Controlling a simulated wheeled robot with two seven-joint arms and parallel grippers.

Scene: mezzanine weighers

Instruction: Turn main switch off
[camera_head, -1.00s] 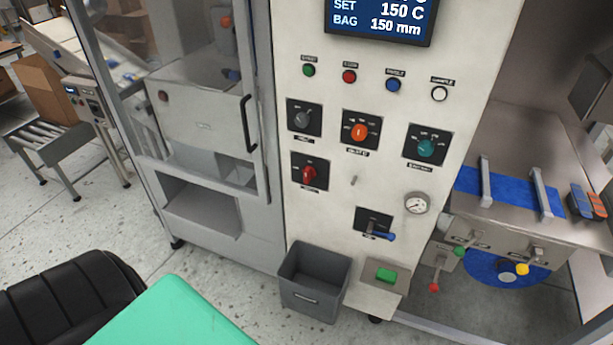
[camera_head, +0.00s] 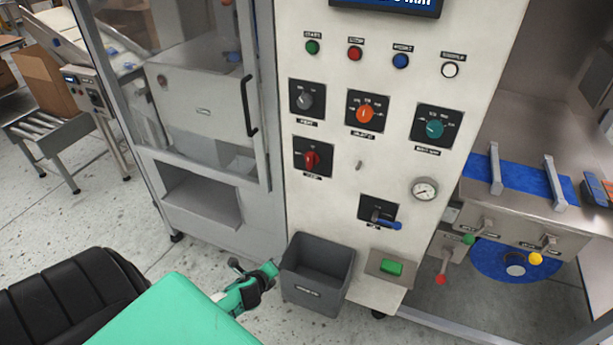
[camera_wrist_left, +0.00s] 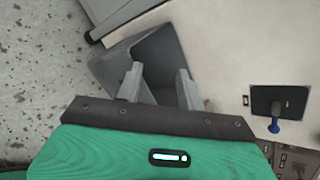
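A red rotary knob (camera_head: 312,160) sits on a black plate low on the left of the white control panel (camera_head: 345,215). Its label is too small to read, so I cannot tell for sure that it is the main switch. My left gripper (camera_wrist_left: 157,72) is open and empty in the left wrist view, its two fingers apart over the grey bin. In the head view part of my left arm shows beside the bin, well below the red knob. My right gripper is not in view.
Grey, orange (camera_head: 366,114) and teal (camera_head: 434,128) knobs surround the red one. A blue-handled lever (camera_head: 388,224) is lower right and shows in the wrist view (camera_wrist_left: 274,125). The grey bin (camera_head: 316,291) stands below the panel. A door handle (camera_head: 248,105) juts out left.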

